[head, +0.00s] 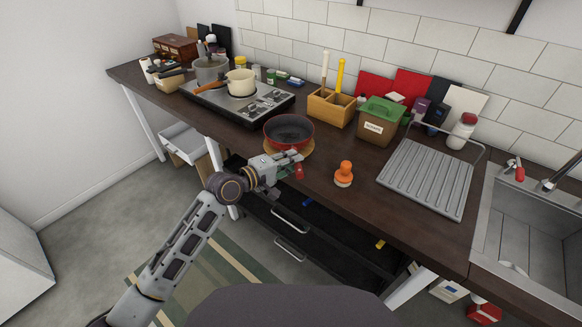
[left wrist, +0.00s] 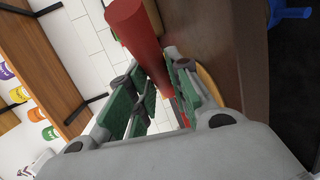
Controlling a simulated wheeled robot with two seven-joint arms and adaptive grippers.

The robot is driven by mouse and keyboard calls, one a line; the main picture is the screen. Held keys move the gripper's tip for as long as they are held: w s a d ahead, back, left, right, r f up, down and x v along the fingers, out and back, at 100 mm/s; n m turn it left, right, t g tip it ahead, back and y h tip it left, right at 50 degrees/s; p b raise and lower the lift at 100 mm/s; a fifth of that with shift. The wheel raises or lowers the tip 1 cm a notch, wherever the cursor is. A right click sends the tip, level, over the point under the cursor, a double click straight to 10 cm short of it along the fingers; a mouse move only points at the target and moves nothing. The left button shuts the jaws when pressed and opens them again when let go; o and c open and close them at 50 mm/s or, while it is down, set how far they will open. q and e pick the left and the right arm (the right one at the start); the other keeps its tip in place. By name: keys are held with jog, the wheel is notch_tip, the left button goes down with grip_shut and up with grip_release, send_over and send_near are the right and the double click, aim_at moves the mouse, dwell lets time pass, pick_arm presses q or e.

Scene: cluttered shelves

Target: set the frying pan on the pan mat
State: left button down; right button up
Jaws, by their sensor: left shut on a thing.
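The red frying pan (head: 288,130) with a dark inside is over the round tan pan mat (head: 308,148) near the counter's front edge. My left gripper (head: 285,163) is at the counter edge, shut on the pan's red handle (head: 299,173), whose end sticks out toward me. In the left wrist view the red handle (left wrist: 137,35) runs between the green-padded fingers (left wrist: 160,92), and a tan edge of the mat (left wrist: 210,84) shows beside them. My right gripper is out of view.
An orange-topped brush (head: 343,174) stands right of the mat, before a ribbed drying rack (head: 428,180). A wooden utensil box (head: 331,108) is behind the pan. The hob (head: 240,102) with pots is at the left, the sink (head: 530,225) at the right.

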pick_arm(q)
notch_tip(320, 180, down, 2)
jog(key=c, duration=1.3)
grip_release()
jog(key=shift+f, duration=0.1)
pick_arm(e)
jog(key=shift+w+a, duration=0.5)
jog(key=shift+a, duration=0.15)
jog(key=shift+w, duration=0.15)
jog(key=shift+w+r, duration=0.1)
pick_arm(q)
jog(key=v, duration=1.2)
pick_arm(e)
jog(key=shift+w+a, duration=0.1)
